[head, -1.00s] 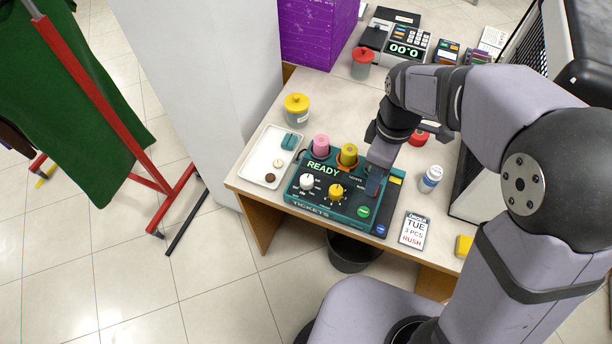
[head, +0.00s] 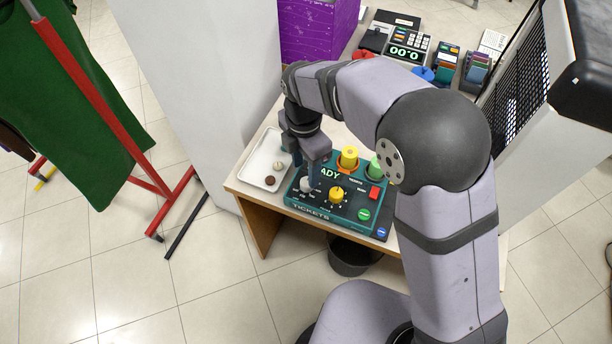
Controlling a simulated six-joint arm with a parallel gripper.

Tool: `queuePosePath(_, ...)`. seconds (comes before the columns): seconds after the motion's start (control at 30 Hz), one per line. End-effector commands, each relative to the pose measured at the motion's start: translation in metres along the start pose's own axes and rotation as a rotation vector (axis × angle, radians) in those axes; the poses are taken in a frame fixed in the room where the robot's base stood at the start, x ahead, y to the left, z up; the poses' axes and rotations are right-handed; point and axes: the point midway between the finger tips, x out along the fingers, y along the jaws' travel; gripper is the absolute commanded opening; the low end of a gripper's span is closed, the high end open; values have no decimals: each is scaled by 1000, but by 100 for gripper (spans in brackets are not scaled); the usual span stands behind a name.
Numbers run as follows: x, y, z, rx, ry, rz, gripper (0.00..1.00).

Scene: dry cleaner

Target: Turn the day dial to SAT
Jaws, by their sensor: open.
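The teal ticket machine (head: 333,214) sits at the front of the table, its screen partly covered by my gripper. My gripper (head: 308,168) is open and empty, pointing down just above and behind the white dial. Whether a finger touches the dial cannot be told.
A white tray (head: 251,175) with small buttons lies left of the machine. Yellow (head: 348,157) and green (head: 375,167) cylinders stand at its back edge, and a red button (head: 375,192) is at its right. My arm covers the table's right part.

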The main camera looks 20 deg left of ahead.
Motion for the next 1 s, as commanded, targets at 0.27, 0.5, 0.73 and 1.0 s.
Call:
queuePosePath(0.27,35,-1,0,2,1,-5,45)
queuePosePath(0.5,49,-1,0,2,0,-1,45)
queuePosePath(0.73,50,0,0,2,0,0,45)
queuePosePath(1.0,50,-1,0,2,0,-1,4)
